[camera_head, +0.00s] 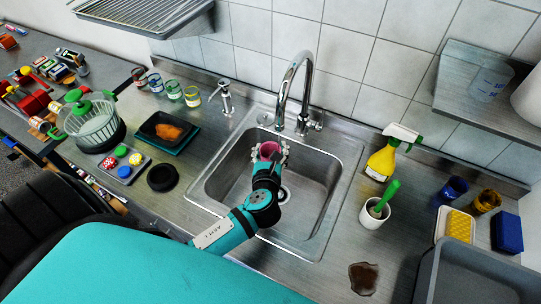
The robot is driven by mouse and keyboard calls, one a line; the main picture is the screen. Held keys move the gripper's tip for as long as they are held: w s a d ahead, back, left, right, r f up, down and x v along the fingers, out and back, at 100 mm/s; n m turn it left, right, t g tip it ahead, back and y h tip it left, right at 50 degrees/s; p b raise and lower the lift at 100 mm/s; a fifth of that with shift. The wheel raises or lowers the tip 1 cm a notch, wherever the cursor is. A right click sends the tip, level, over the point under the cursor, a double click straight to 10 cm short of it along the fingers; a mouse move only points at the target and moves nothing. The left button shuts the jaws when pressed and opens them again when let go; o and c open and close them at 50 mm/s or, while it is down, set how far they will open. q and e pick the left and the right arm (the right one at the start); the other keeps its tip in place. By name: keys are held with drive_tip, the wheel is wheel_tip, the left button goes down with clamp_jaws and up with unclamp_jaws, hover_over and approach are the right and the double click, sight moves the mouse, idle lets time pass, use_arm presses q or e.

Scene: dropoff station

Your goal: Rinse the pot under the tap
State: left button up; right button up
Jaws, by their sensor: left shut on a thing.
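The pot (269,148) is a small pinkish-red vessel inside the upper part of the sink basin. My left gripper (270,155) is shut on the pot, with grey fingers on both sides of it. The teal arm reaches over the front edge of the sink (345,178). I cannot tell whether water runs. My right gripper does not show.
A yellow spray bottle (382,160) and a white cup with a green brush (374,214) stand right of the sink. A brown puddle (363,278) lies in front. A dark tray with orange food (165,130), jars and a salad spinner (94,127) crowd the left.

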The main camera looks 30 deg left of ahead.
use_arm(q)
drive_tip(key=s+d+p, duration=0.1)
drive_tip(key=s+d, duration=0.2)
drive_tip(key=s, duration=0.3)
drive_tip(key=shift+s, duration=0.35)
idle(1.3)
drive_tip(key=s+d+r+p, duration=0.2)
drive_tip(key=s+r+p, duration=0.1)
drive_tip(key=s+r, duration=0.1)
drive_tip(key=shift+s, duration=0.25)
idle(0.6)
